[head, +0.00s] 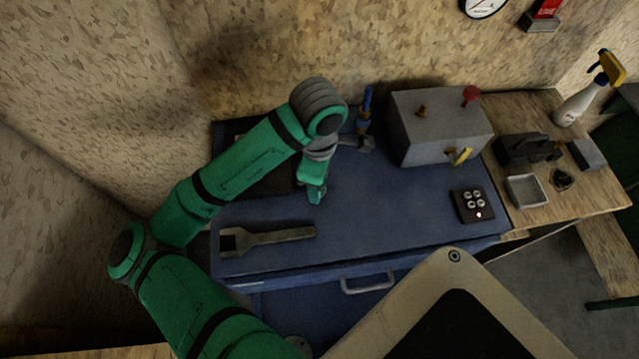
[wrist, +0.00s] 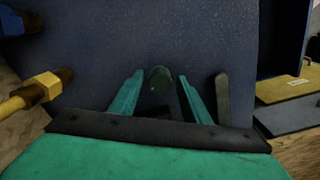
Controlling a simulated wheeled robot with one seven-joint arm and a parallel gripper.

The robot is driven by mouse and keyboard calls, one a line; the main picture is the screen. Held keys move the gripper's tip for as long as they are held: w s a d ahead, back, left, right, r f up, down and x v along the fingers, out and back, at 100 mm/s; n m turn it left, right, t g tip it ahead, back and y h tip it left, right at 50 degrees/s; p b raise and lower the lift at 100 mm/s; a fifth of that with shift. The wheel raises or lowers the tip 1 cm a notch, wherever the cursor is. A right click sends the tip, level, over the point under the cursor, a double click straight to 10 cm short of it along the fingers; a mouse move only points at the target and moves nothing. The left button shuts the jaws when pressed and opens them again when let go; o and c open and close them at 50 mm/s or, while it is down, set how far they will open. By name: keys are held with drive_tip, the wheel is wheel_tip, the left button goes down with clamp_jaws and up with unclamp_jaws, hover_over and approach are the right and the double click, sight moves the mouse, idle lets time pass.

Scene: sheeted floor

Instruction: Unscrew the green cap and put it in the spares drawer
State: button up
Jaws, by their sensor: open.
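My gripper (head: 314,192) hangs over the left part of the blue worktop (head: 390,200). In the wrist view its two green fingers (wrist: 160,98) are spread apart. A dark green round cap (wrist: 160,79) shows between and just beyond the fingertips, with gaps on both sides. What the cap sits on is hidden, and I cannot make the cap out in the head view. A drawer front with a pale handle (head: 367,284) is below the worktop's front edge. I cannot tell whether it is the spares drawer.
A wrench (head: 268,238) lies near the front left. A grey box with brass fittings and a red knob (head: 440,125) stands at the back right. A black button pad (head: 473,204) lies on the right. A wooden bench (head: 600,190) with a spray bottle adjoins. The worktop's middle is clear.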

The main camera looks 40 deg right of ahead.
drive_tip(key=m, duration=0.9)
drive_tip(key=shift+m, duration=0.4)
drive_tip(key=m, duration=0.9)
